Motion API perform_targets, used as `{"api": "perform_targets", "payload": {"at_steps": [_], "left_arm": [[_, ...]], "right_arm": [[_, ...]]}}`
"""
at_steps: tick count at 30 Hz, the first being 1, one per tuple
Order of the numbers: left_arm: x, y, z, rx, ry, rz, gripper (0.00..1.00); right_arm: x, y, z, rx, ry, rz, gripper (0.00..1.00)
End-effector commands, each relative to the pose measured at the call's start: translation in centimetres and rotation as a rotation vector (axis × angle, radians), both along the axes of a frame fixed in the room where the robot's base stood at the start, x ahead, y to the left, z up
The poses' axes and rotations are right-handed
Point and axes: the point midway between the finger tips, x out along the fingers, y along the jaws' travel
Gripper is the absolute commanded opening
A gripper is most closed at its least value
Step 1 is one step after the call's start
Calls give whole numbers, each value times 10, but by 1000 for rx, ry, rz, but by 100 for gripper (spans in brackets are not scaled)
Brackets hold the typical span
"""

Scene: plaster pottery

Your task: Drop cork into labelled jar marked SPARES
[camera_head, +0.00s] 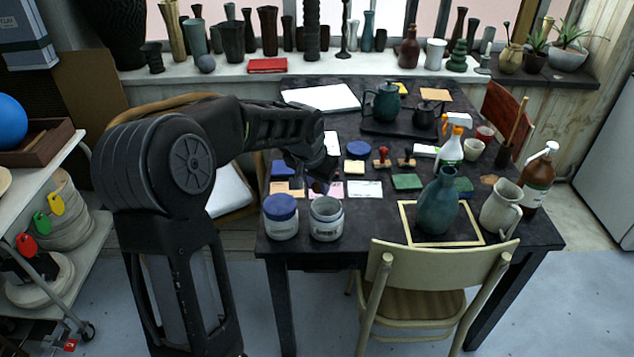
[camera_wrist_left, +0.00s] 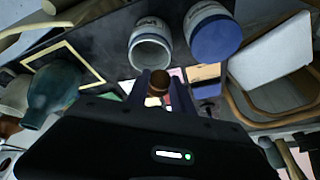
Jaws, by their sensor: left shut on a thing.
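My left gripper (camera_head: 318,186) is shut on a small brown cork (camera_wrist_left: 158,83), seen between the fingers in the left wrist view. In the head view the cork is mostly hidden by the gripper. An open, empty-looking jar (camera_head: 326,221) stands upright near the table's front left corner. The gripper is above and just behind its mouth, apart from it. The open jar also shows in the left wrist view (camera_wrist_left: 151,47). A similar jar with a blue lid (camera_head: 281,217) stands beside it, to the left. The jars' labels are too small to read. My right gripper is not in view.
A blue-green vase (camera_head: 437,203) stands on a framed square mat (camera_head: 408,228), with a pale jug (camera_head: 500,208) to its right. Stamps, ink pads and cards lie behind the jars. A chair (camera_head: 430,262) stands at the front edge. The tabletop between the open jar and the mat is clear.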

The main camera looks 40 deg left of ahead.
Motion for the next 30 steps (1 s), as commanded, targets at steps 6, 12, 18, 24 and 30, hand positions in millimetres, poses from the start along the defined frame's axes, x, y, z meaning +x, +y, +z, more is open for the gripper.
{"api": "perform_targets", "payload": {"at_steps": [6,12,18,24,30], "left_arm": [[0,0,0,0,0,0,35],[0,0,1,0,0,0,52],[0,0,1,0,0,0,53],[-2,-1,7,0,-2,0,53],[-12,-4,32,0,-4,1,53]], "right_arm": [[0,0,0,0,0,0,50],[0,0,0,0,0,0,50],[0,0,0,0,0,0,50],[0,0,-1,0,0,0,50],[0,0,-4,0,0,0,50]]}}
